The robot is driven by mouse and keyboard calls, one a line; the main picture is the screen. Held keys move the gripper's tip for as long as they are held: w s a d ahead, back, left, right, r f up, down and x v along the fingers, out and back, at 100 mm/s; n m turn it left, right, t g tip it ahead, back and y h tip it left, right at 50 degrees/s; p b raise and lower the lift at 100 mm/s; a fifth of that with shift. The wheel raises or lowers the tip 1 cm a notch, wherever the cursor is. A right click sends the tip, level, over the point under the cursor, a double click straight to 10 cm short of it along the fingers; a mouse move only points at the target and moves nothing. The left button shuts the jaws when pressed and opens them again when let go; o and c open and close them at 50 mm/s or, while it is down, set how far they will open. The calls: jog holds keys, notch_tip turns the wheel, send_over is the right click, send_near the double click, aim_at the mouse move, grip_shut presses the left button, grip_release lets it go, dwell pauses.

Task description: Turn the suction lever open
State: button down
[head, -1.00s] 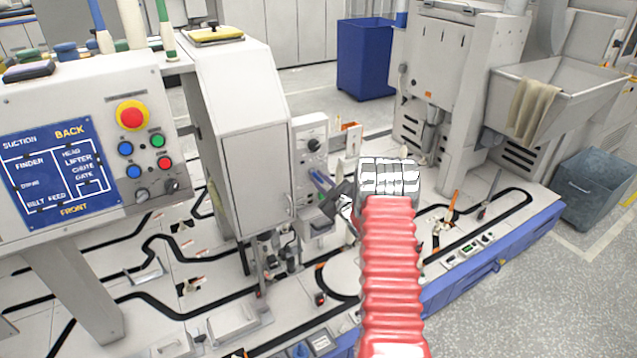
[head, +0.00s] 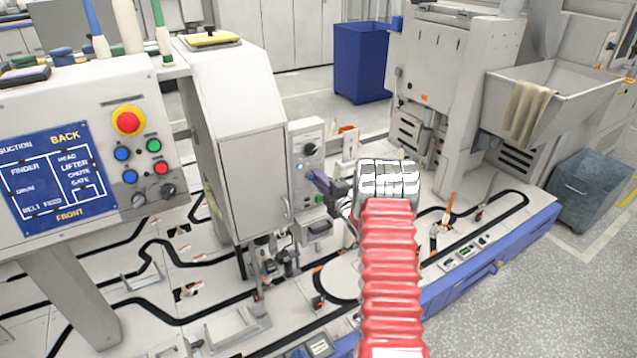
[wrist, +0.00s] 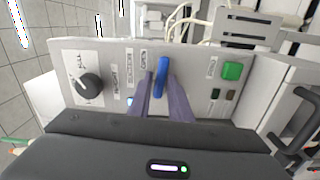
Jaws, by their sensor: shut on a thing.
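The suction lever (wrist: 161,77) is a blue handle on a light grey panel in the wrist view. It stands nearly upright in that picture, beside labels that seem to read SUCTION and OPEN. My gripper (wrist: 160,88) has its two purple fingers shut on the lever, one on each side. In the head view my gripper (head: 314,178) reaches from the right to the small control panel (head: 305,136) on the tall grey cabinet. The lever cannot be made out there.
The panel also carries a black knob (wrist: 91,87) and a green button (wrist: 231,71). A small blue-white light (head: 299,167) glows beside my fingers. The grey cabinet (head: 240,150) stands close left. Black track (head: 200,262) runs over the deck below.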

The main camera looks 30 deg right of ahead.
jog(key=shift+w+a+n, duration=0.15)
jog(key=shift+a+n, duration=0.3)
jog(key=shift+n, duration=0.15)
jog(key=c, duration=2)
grip_release()
jog(key=shift+o, duration=1.2)
jog(key=shift+d, duration=0.15)
jog(key=shift+d, duration=0.1)
jog(key=s+a, duration=0.1)
jog(key=s, duration=1.3)
jog(key=shift+f, duration=0.1)
